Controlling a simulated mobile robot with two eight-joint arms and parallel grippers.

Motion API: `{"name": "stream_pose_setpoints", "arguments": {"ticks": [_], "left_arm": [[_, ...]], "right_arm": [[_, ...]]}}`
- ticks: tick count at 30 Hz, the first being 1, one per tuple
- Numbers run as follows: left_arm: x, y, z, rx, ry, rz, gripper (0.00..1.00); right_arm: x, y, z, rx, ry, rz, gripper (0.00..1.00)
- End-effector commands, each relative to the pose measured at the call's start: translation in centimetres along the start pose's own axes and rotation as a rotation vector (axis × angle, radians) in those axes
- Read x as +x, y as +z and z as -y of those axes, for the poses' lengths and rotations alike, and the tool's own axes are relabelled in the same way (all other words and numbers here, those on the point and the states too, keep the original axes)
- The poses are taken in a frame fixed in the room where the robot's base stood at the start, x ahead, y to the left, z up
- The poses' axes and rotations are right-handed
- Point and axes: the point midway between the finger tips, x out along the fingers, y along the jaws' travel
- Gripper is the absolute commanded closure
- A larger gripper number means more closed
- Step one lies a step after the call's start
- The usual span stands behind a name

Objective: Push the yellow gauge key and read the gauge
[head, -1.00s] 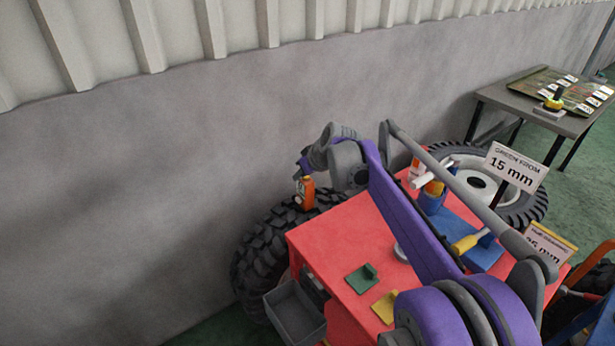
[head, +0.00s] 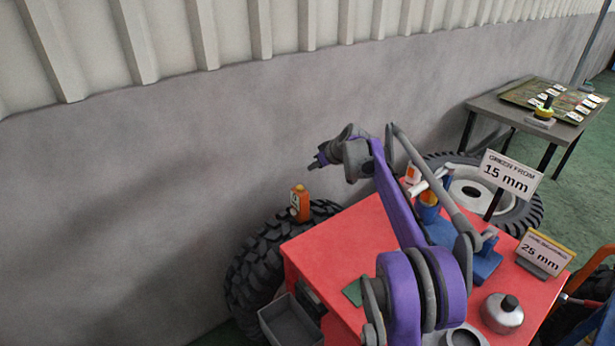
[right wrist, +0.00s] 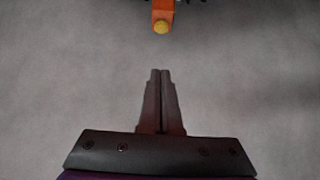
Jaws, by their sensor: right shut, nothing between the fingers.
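The orange gauge (head: 300,205) stands on the black tyre (head: 262,262) against the wall. A small pale patch shows on its side, too small to read. In the right wrist view the round yellow key (right wrist: 161,27) shows at the end of the orange body, which is cut off by the top edge. My right gripper (head: 314,164) is shut and empty, above and slightly right of the gauge, apart from it. In the right wrist view its fingertips (right wrist: 161,72) are together, with a clear gap to the key. My left gripper is not in view.
The red table (head: 335,247) carries a blue stand (head: 485,262), a silver pot (head: 502,314), a "GREEN FROM 15 mm" sign (head: 511,176) and a "25 mm" sign (head: 543,252). A grey bin (head: 290,322) is at the table's left. The wall is close behind the gauge.

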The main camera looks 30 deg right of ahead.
Motion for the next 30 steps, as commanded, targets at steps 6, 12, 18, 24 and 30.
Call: {"name": "stream_pose_setpoints", "arguments": {"ticks": [6,12,18,24,30], "left_arm": [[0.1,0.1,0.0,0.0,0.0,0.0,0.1],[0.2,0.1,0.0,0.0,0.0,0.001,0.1],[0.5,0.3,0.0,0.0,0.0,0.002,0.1],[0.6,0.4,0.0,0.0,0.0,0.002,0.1],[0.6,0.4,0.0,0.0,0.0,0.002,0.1]], "right_arm": [[3.9,0.0,0.1,-0.003,-0.002,0.001,1.0],[8.2,0.0,0.1,-0.002,-0.001,0.0,1.0],[10.9,1.6,0.1,0.0,0.0,0.001,1.0],[12.0,2.7,0.1,0.0,0.0,0.001,1.0],[12.2,2.9,0.1,0.0,0.0,0.001,1.0]]}}
